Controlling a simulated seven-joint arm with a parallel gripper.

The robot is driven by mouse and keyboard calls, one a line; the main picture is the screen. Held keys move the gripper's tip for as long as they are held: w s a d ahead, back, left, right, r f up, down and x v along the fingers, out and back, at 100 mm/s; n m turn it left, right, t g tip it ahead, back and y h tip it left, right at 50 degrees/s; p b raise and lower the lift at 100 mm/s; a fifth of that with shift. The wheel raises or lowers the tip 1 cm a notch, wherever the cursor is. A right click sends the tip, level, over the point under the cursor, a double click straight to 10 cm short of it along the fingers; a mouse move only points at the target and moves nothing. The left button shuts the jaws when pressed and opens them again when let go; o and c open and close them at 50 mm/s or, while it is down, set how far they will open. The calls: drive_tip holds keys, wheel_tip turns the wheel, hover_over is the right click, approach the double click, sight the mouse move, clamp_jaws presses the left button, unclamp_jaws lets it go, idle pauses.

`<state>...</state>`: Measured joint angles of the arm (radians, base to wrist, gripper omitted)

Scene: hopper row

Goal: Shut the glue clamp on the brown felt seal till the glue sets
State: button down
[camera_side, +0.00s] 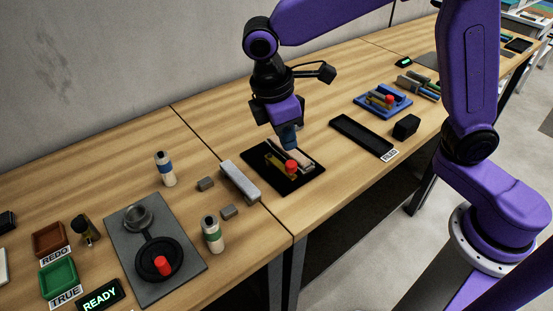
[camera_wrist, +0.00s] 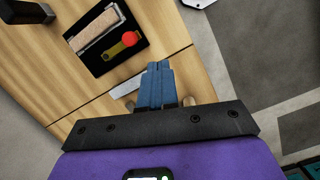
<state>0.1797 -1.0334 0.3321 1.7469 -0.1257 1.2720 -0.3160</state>
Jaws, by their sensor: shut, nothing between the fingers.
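A black tray (camera_side: 312,179) lies on the bench under my gripper (camera_side: 289,146); it also shows at the top of the wrist view (camera_wrist: 98,68). In it lies a long strip with a brown face and pale edge (camera_wrist: 97,33), which looks like the felt seal. Beside it is a brass-coloured bar (camera_wrist: 121,47) with a red knob (camera_wrist: 129,39), which looks like the glue clamp. The bar sits at an angle next to the strip; I cannot tell whether it presses on it. My gripper's blue fingers (camera_wrist: 157,68) are shut and empty, apart from the knob in the wrist view.
A grey block (camera_side: 240,181) lies left of the tray. A grey plate (camera_side: 190,262) carries a black round piece with a red knob (camera_side: 162,265). White bottles (camera_side: 165,168) stand nearby. An empty black tray (camera_side: 361,136) and a blue tray (camera_side: 402,107) lie to the right.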

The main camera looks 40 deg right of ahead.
drive_tip(key=w+a+f+h, duration=0.1)
drive_tip(key=w+a+f, duration=0.2)
drive_tip(key=w+a, duration=0.35)
approach(286, 171)
wheel_tip(286, 171, down, 4)
drive_tip(key=w+a, duration=0.2)
drive_tip(key=a, duration=0.1)
drive_tip(key=shift+g, duration=0.4)
drive_tip(key=shift+s+d+f, duration=0.2)
drive_tip(key=shift+s+d, duration=0.05)
drive_tip(key=shift+d, duration=0.45)
drive_tip(key=shift+s+d+f, duration=0.2)
drive_tip(key=shift+s+d, duration=0.1)
drive_tip(key=shift+d, duration=0.35)
drive_tip(key=shift+s+d+f, duration=0.15)
drive_tip(key=shift+s+d, duration=0.1)
drive_tip(key=shift+d, duration=0.45)
drive_tip(key=shift+n, duration=0.3)
drive_tip(key=shift+s+d+n, duration=0.1)
drive_tip(key=shift+d+n, duration=0.15)
drive_tip(key=shift+n, duration=0.05)
